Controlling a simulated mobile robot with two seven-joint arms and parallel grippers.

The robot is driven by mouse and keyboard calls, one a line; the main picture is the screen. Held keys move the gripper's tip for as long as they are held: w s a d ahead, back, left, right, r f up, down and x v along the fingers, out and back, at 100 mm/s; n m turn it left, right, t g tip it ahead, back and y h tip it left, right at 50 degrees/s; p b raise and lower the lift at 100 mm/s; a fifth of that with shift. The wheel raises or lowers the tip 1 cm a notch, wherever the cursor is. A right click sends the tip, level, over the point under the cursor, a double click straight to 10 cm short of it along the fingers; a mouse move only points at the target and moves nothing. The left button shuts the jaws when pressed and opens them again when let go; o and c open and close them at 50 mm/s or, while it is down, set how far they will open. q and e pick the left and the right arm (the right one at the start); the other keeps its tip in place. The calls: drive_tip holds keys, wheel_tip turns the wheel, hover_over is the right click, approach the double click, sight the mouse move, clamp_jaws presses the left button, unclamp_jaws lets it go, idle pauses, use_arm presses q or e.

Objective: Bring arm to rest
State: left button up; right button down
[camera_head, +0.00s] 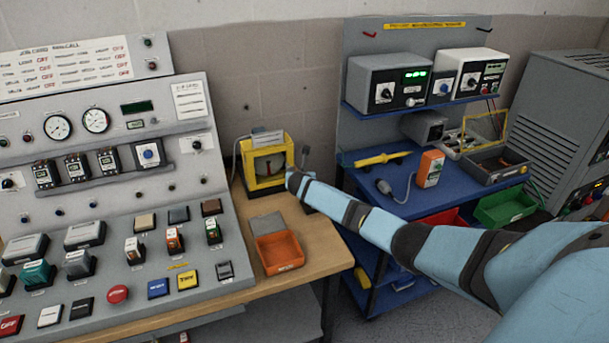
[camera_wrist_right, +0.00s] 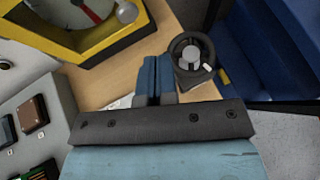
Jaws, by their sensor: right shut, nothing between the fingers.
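My right arm (camera_head: 375,222) reaches in from the right in the head view, its wrist end over the wooden table beside the yellow-framed meter (camera_head: 263,160). My wrist hides the gripper there. In the right wrist view my right gripper (camera_wrist_right: 153,62) is shut, its blue fingers together with nothing between them. The yellow-framed meter (camera_wrist_right: 85,22) with a red needle is at the upper left of that view. A dark round knob (camera_wrist_right: 191,57) is just right of the fingers; I cannot tell whether they touch. My left gripper is not in view.
A sloped grey control panel (camera_head: 120,215) fills the left. An orange tray (camera_head: 278,252) lies on the wooden table (camera_head: 318,262). A blue cart (camera_head: 375,183) with instruments stands behind my arm. A grey cabinet (camera_head: 555,120) is at the far right.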

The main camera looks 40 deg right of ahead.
drive_tip(key=s+r, duration=0.1)
drive_tip(key=s, duration=0.1)
drive_tip(key=s+a+r, duration=0.1)
drive_tip(key=shift+s+a+r, duration=0.1)
drive_tip(key=shift+s+r, duration=0.1)
drive_tip(key=shift+s, duration=0.15)
